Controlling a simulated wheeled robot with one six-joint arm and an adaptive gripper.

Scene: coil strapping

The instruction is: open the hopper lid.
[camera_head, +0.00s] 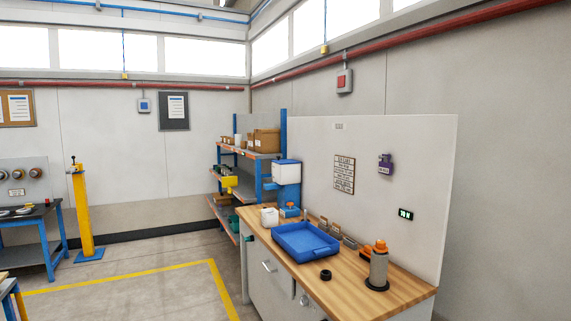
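A white box with a blue top edge (286,173) is at the left end of the upright panel, above the bench; it looks like the hopper. Its blue lid (287,161) appears to lie flat across the top, so it looks closed. A blue part shows below the white body. The box is small in the picture, and no handle or hinge can be made out. My gripper is not in view.
The wooden bench (400,288) holds a blue tray (303,240), a small white container (269,217), a black ring (326,275) and a grey cylinder with an orange top (378,268). Shelves (237,151) stand behind. A yellow post (82,215) is at left. Floor left of the bench is open.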

